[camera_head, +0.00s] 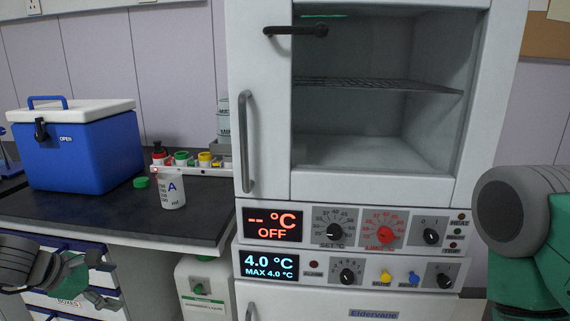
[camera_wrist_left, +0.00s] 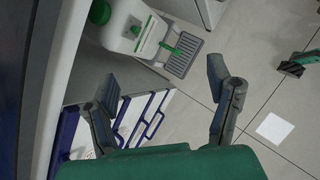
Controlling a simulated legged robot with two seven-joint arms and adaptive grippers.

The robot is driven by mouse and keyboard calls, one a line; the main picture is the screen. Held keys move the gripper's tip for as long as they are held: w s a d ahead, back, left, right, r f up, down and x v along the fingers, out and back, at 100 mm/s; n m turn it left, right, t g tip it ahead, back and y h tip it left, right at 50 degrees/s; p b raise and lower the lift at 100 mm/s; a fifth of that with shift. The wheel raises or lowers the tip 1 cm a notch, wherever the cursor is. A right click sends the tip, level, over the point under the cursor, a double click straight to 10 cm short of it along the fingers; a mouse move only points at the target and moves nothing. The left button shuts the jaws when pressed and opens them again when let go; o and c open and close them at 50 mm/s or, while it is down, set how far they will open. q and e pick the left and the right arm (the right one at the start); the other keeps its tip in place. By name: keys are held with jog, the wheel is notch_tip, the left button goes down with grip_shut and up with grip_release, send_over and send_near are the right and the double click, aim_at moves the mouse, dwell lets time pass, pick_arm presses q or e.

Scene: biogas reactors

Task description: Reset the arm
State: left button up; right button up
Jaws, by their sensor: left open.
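My left gripper (camera_head: 100,284) is at the lower left of the head view, in front of the bench's drawers and below the bench top. It also shows in the left wrist view (camera_wrist_left: 162,80), with its two fingers wide apart and nothing between them. The drawer unit (camera_wrist_left: 145,118) and floor lie beyond the fingers. Part of my right arm (camera_head: 527,235) is at the right edge of the head view, in front of the incubator's right side. Its gripper is out of view.
A white cabinet (camera_head: 268,180) with an open-looking upper chamber and control panels fills the middle. The bench top (camera_head: 100,211) holds a blue cooler (camera_head: 85,155), a beaker marked A (camera_head: 171,191) and capped bottles. A white canister (camera_head: 200,290) stands below.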

pick_arm(q)
jog(key=s+d+f+m+g+y, duration=0.2)
jog(key=s+d+f+m+g, duration=0.15)
jog(key=s+f+m, duration=0.35)
jog(key=s+d+f+m+g+y, duration=0.2)
jog(key=s+d+f+m, duration=0.25)
jog(key=s+f, duration=0.45)
jog(key=s+d+f+m, duration=0.1)
jog(key=s+d+m, duration=0.1)
jog(key=s+m, duration=0.4)
jog(key=s+d+f+m, duration=0.2)
jog(key=s+m, duration=0.5)
jog(key=s, duration=0.4)
jog(key=shift+g, duration=0.45)
jog(key=shift+w+d, duration=0.1)
jog(key=shift+d, duration=0.15)
